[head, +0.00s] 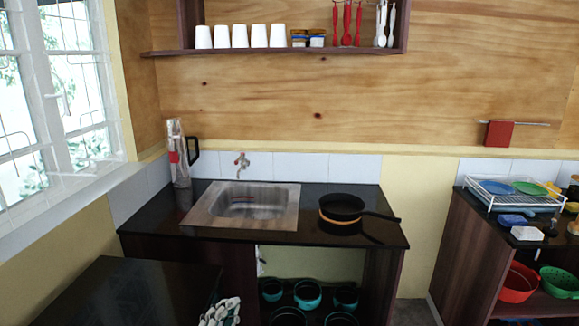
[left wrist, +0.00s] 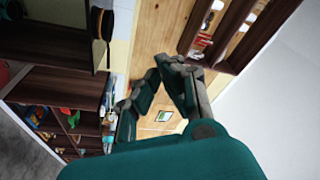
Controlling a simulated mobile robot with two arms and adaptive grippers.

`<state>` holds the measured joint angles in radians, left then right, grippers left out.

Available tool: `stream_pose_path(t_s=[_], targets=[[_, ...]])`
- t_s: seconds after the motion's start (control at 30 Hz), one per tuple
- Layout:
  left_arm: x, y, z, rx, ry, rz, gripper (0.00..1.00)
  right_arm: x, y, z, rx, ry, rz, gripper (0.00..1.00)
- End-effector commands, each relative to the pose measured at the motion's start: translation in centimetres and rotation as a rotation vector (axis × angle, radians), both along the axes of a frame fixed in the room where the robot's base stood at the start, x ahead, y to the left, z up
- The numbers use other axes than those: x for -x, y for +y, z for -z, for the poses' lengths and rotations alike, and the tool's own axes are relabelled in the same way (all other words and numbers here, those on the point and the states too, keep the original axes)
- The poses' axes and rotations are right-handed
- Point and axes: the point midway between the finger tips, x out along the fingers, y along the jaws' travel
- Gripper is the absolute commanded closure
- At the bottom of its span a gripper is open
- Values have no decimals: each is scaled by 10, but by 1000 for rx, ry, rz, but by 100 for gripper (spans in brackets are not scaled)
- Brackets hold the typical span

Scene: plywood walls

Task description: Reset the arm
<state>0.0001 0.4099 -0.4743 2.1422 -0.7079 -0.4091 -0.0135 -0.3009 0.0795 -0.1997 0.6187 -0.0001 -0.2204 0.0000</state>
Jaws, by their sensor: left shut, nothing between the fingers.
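My left gripper (left wrist: 157,74) shows in the left wrist view, with teal and grey fingers whose tips come together. It is shut and empty, and nothing touches the fingertips. The wrist view is tilted, with a plywood wall behind the fingers. I do not make out either gripper in the head view, and my right gripper is in neither view.
A black counter holds a metal sink (head: 246,207) and a black frying pan (head: 342,208). A tall clear container (head: 179,158) stands at its left. A dish rack (head: 508,190) sits on the right counter. A wall shelf (head: 270,52) carries white cups. A dark surface (head: 125,290) lies front left.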

Motion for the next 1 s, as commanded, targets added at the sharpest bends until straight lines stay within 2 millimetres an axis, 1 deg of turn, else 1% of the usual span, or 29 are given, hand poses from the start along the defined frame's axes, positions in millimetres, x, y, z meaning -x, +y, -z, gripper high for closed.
stream_pose_path(t_s=[0.03,0.07,0.1,0.13,0.17,0.2,0.27,0.3,0.4,0.5,0.6,0.77,0.8,0.97,1.0], targets=[[9,23,26,106,142,-100,100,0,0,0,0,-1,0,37],[16,36,42,163,228,-158,100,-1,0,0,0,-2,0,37],[28,52,66,232,346,-232,100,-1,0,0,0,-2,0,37],[39,62,83,280,433,-284,100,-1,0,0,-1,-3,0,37],[52,71,100,321,516,-331,100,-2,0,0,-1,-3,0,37],[69,79,119,367,617,-384,100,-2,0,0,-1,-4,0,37],[95,88,144,424,754,-451,100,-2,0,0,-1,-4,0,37],[111,91,158,453,834,-485,100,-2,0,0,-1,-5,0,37],[149,95,182,508,1000,-555,100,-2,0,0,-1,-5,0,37],[184,96,199,545,1139,-605,100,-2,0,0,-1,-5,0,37],[216,95,211,574,1264,-646,100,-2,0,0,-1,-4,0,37],[266,90,222,609,1446,-697,100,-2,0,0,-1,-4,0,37],[264,90,233,606,1456,-700,100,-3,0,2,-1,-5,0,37],[253,88,278,597,1467,-705,100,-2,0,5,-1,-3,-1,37],[251,88,290,594,1470,-706,100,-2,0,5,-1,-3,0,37]])
